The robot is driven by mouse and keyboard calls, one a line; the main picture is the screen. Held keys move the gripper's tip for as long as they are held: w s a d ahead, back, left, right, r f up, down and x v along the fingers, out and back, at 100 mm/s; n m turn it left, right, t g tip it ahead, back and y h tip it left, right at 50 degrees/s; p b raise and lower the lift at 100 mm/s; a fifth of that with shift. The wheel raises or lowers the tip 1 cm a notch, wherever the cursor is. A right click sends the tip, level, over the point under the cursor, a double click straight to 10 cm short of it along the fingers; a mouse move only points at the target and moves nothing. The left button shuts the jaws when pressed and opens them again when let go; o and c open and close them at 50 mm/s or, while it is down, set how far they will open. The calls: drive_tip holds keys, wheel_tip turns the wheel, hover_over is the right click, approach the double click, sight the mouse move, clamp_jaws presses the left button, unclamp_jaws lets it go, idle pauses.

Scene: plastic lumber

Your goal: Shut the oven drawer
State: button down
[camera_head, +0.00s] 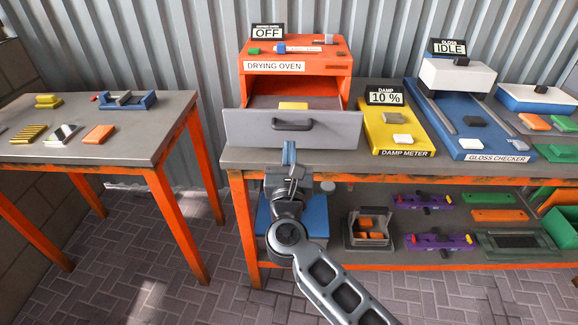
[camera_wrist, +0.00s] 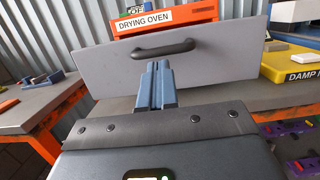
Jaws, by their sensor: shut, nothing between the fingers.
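The orange drying oven (camera_head: 345,69) stands on the bench, with a sign above it reading OFF. Its grey drawer (camera_head: 343,130) is pulled out toward me, with a dark handle (camera_head: 293,125) on its front. A yellow piece (camera_head: 293,105) lies inside the drawer. My gripper (camera_head: 289,150) is shut and empty, just below and in front of the drawer front. In the wrist view my shut blue fingers (camera_wrist: 157,68) point at the drawer front (camera_wrist: 225,55), just under the handle (camera_wrist: 163,50). I cannot tell whether they touch it.
Right of the oven are a yellow damp meter (camera_head: 398,133) reading 10 % and a blue gloss checker (camera_head: 468,130). A lower shelf (camera_head: 350,248) holds bins and purple tools. A separate table (camera_head: 130,150) stands at the left, with a floor gap between.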

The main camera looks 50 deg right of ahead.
sight(293, 104)
drive_tip(key=p+x, duration=0.1)
drive_tip(key=x, duration=0.3)
drive_tip(key=shift+w+d, duration=0.1)
drive_tip(key=shift+d, duration=0.05)
drive_tip(key=f+b+x, duration=0.1)
drive_tip(key=b+x, duration=0.2)
drive_tip(key=x, duration=0.4)
drive_tip(key=f+b+x, duration=0.1)
drive_tip(key=b+x, duration=0.2)
drive_tip(key=x, duration=0.4)
drive_tip(key=f+b+x, duration=0.2)
drive_tip(key=b+x, duration=0.1)
drive_tip(key=x, duration=0.4)
drive_tip(key=shift+w+d, duration=0.25)
drive_tip(key=shift+d, duration=0.4)
drive_tip(key=shift+w+d, duration=0.2)
drive_tip(key=shift+d+r, duration=0.1)
drive_tip(key=shift+r, duration=0.25)
